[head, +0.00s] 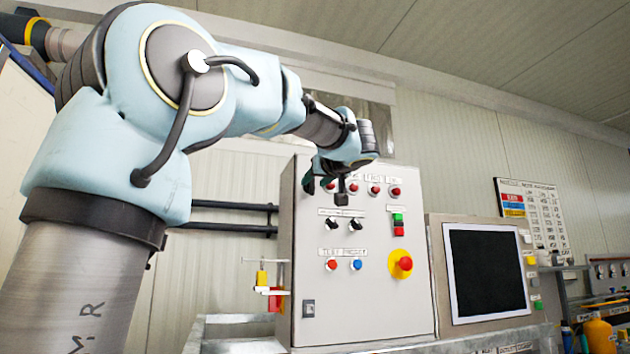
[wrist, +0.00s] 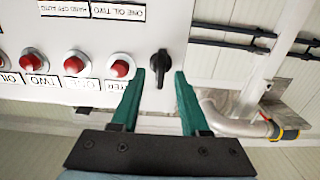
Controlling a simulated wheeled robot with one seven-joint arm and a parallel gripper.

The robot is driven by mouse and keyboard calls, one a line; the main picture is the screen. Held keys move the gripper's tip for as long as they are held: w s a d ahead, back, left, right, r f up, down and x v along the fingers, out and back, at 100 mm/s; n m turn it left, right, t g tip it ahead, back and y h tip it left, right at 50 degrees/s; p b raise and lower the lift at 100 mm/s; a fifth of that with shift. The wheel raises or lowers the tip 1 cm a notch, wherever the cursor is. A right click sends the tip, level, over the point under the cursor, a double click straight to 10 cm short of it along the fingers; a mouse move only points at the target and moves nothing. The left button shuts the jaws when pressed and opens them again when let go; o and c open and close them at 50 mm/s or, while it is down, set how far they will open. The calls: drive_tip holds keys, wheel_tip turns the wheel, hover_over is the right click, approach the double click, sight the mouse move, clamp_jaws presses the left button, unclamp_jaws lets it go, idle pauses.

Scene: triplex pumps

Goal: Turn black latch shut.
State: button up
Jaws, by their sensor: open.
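In the wrist view a black latch (wrist: 160,67), a small turning handle on a round base, sits on the panel at the end of a row of red lamps. Its handle lies along the picture's up-down direction. My gripper (wrist: 159,77) is open, with one green finger on each side of the latch; I cannot tell whether they touch it. In the head view my gripper (head: 325,184) is at the upper left of the grey control cabinet (head: 375,315). It hides the latch there.
Red lamps (head: 374,189) run to the right of my gripper. Below are two black selector switches (head: 356,224), red and blue buttons (head: 356,264) and an emergency stop (head: 401,264). A dark screen (head: 487,270) stands at the right. Pipes (wrist: 235,125) run beside the cabinet.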

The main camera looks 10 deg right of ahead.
drive_tip(key=shift+w, duration=0.25)
clamp_jaws()
idle(0.5)
